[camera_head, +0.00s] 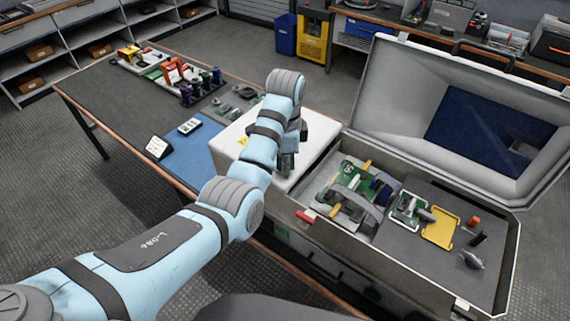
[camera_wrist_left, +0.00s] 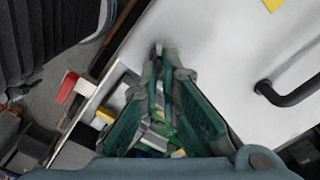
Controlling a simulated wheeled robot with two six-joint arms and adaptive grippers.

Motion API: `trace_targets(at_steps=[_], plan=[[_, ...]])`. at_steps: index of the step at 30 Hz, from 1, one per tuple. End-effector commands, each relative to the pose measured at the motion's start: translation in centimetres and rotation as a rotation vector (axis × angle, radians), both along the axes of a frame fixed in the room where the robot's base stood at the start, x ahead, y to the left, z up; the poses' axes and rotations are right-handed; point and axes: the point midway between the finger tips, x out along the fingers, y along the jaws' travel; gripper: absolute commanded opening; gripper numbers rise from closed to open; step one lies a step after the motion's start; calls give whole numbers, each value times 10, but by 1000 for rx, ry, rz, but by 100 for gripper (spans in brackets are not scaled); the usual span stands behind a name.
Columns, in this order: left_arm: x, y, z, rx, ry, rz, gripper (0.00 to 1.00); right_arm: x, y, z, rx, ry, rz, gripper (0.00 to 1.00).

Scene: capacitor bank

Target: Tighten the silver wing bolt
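My left gripper (camera_head: 286,163) is over the front right part of a white box (camera_head: 323,128), with its arm reaching in from the left. In the left wrist view its two green-padded fingers (camera_wrist_left: 158,66) come together at the tips against the white surface. A small grey part (camera_wrist_left: 158,47), which looks like the silver wing bolt, shows at the fingertips, mostly hidden between them and blurred. The fingers appear closed on it. In the head view the bolt is hidden by the gripper and arm. My right gripper is in neither view.
A black handle (camera_wrist_left: 288,94) stands on the white surface, right of the fingers. An open grey case (camera_head: 318,226) is right of the box, holding green boards and small parts, with its lid (camera_head: 400,90) raised behind. A blue mat (camera_head: 193,160) lies left of the box.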

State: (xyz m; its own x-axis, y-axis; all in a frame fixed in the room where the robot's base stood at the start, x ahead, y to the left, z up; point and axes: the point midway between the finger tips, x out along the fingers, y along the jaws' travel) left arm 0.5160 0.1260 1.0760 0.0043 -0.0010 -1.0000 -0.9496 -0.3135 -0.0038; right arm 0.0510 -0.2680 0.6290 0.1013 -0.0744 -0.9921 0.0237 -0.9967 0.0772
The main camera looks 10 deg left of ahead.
Motion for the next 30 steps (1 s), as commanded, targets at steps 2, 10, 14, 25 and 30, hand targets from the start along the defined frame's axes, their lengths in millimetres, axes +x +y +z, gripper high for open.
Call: trace_targets(at_steps=[2, 10, 14, 25, 30], plan=[[0, 0, 0, 0, 0, 0, 0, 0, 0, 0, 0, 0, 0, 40], [-1, 0, -1, 1, 2, -51, 0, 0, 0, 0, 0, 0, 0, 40], [-1, 0, -1, 0, 3, -113, 0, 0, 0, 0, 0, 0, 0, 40], [-4, 0, -2, 1, 5, -381, 0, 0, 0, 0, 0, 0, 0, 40], [-4, 0, -2, 1, 6, -481, 0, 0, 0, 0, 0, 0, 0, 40]])
